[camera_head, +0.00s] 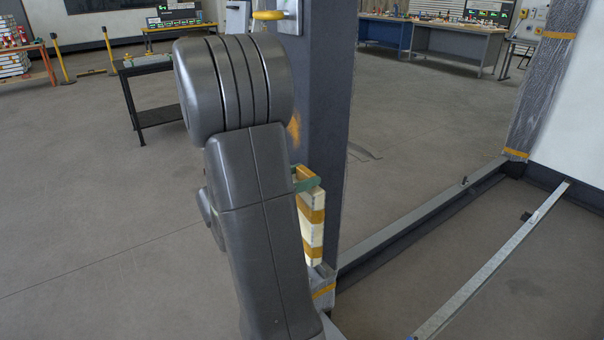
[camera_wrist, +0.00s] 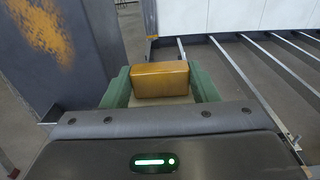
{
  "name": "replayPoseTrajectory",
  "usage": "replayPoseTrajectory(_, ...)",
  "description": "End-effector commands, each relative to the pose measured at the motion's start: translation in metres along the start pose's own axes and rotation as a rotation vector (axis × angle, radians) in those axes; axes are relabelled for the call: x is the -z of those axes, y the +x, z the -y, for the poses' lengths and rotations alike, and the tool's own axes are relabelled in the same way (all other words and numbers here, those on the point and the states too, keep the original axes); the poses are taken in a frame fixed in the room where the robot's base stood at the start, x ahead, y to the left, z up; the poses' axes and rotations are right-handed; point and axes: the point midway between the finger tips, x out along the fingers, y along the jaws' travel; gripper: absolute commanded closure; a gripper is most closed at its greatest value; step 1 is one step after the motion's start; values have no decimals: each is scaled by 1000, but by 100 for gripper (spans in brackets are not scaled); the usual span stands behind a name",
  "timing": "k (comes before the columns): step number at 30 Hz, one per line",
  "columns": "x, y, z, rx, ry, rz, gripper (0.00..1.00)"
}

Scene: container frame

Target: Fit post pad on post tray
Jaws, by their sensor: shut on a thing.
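The post pad (camera_head: 311,228) is a tall cream block with yellow-orange bands, upright beside the dark grey post. In the wrist view the post pad's yellow end (camera_wrist: 160,78) sits between the green fingers of my gripper (camera_wrist: 161,88). My gripper (camera_head: 306,179) is shut on the pad near its top, partly hidden behind my arm in the head view. A grey piece with a yellow band (camera_head: 322,290), possibly the post tray, is at the post's foot, just below the pad. My arm hides part of it, and I cannot tell whether the pad touches it.
The dark grey post (camera_head: 325,120) stands close behind the pad, with an orange-worn patch in the wrist view (camera_wrist: 45,30). Low frame rails (camera_head: 430,228) run right from its foot. A black side table (camera_head: 150,100) stands at the left back. Open floor lies to the left.

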Motion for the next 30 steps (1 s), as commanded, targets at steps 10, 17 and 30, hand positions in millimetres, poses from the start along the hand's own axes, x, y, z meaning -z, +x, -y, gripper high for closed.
replayPoseTrajectory(10, 20, 1, 0, 0, 0, 0, 82)
replayPoseTrajectory(17, 20, 1, 0, 0, 0, 0, 82)
replayPoseTrajectory(30, 36, 2, 0, 1, -1, 0, 82)
